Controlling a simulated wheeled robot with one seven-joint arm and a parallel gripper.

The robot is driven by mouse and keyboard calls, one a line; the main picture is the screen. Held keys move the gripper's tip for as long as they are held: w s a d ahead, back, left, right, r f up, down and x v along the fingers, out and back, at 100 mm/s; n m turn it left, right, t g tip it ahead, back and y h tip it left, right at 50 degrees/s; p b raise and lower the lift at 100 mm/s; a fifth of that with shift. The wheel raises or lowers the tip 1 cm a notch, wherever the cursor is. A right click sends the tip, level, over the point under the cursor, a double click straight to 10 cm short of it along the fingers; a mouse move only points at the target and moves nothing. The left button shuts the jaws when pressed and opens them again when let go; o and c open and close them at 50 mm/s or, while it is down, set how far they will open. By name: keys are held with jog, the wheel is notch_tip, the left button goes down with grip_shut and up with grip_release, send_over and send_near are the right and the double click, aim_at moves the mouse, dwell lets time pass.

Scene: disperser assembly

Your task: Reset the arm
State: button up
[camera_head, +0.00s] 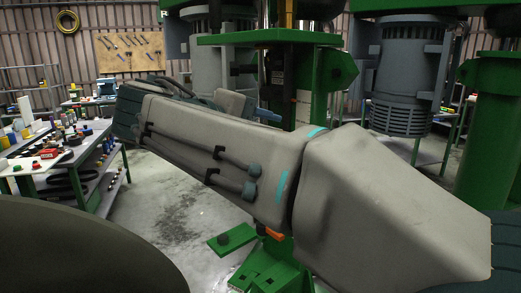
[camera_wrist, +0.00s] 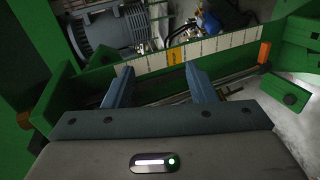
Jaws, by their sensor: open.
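My arm (camera_head: 230,150) stretches across the middle of the head view, grey with dark cables along its side. In the wrist view my gripper (camera_wrist: 158,72) shows two blue-grey fingers set wide apart, with nothing between them. The fingers point toward a green machine frame with a pale, ruler-like strip (camera_wrist: 215,47) that bears a yellow mark. I cannot tell whether the fingertips touch the strip.
A green disperser stand (camera_head: 270,38) with a grey motor stands behind my arm; another motor (camera_head: 405,75) hangs at the right. A grey motor (camera_wrist: 105,25) also shows in the wrist view. A cluttered workbench (camera_head: 108,150) stands left. Concrete floor (camera_head: 170,205) is open between.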

jog(key=s+d+f+m+g+y, duration=0.1)
jog(key=s+d+f+g+y, duration=0.15)
jog(key=d+f, duration=0.5)
jog(key=s+d+f+m+g+y, duration=0.1)
jog(key=s+d+f+g+y, duration=0.3)
jog(key=f, duration=0.6)
jog(key=s+d+f+m+y, duration=0.1)
jog(key=s+f+m+y, duration=0.1)
jog(key=f, duration=0.5)
jog(key=s+d+f+m+y+p, duration=0.1)
jog(key=s+d+f+m+y, duration=0.1)
jog(key=s+f, duration=0.4)
jog(key=shift+s+d+f+m, duration=0.15)
jog(key=shift+s+f+m, duration=0.3)
jog(key=shift+m, duration=0.45)
